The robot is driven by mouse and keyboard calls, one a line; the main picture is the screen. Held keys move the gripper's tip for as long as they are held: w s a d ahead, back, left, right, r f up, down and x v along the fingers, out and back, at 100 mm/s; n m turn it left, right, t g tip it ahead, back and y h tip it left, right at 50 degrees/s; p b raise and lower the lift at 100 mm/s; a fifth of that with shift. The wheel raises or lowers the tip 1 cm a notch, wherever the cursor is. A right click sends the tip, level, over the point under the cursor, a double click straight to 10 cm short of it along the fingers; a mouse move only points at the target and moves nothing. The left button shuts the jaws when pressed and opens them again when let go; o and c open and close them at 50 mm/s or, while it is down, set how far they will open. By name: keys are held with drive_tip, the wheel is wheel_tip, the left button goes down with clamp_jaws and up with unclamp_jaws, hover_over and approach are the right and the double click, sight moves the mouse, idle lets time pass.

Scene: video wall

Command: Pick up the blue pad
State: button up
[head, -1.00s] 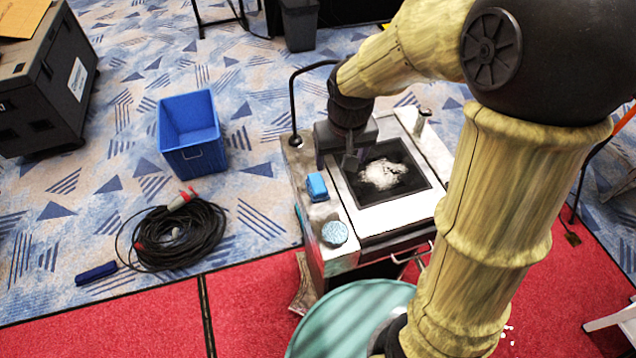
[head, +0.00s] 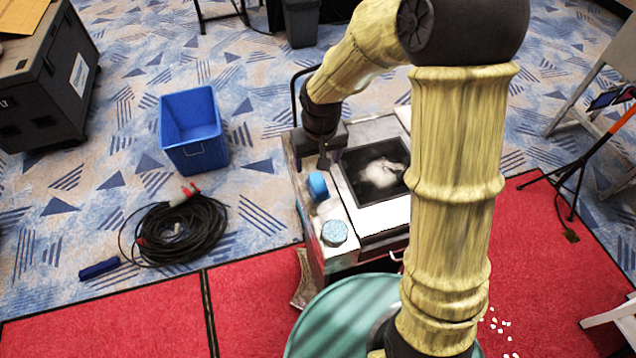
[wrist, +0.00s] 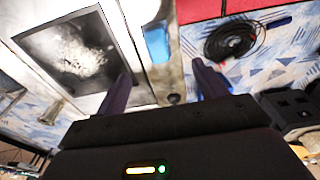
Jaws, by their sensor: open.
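The blue pad (head: 317,186) lies on the grey left ledge of the cart's top in the head view. It also shows in the wrist view (wrist: 157,42), between and beyond my fingertips. My gripper (head: 323,162) hangs over the cart just behind the pad, apart from it. In the wrist view my gripper (wrist: 165,78) has its two dark fingers spread with nothing between them. The arm hides part of the cart's right side in the head view.
A round light-blue item (head: 335,232) sits on the same ledge, nearer the front. A dark framed panel (head: 376,170) with a white patch is right of the pad. A blue bin (head: 192,130) and a coiled black cable (head: 180,232) are on the floor to the left.

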sight(318, 181)
drive_tip(key=f, duration=0.4)
drive_tip(key=f+p, duration=0.1)
drive_tip(key=f, duration=0.1)
drive_tip(key=shift+w, duration=0.35)
drive_tip(key=shift+f+p, duration=0.5)
drive_tip(key=shift+f, duration=0.1)
drive_tip(key=shift+w+f+p, duration=0.2)
drive_tip(key=shift+f+p, duration=0.2)
drive_tip(key=shift+f, duration=0.6)
drive_tip(key=shift+w+f+p, duration=0.15)
drive_tip(key=shift+f+p, duration=0.2)
drive_tip(key=shift+f, duration=0.65)
drive_tip(key=shift+d, duration=0.1)
drive_tip(key=c, duration=1.1)
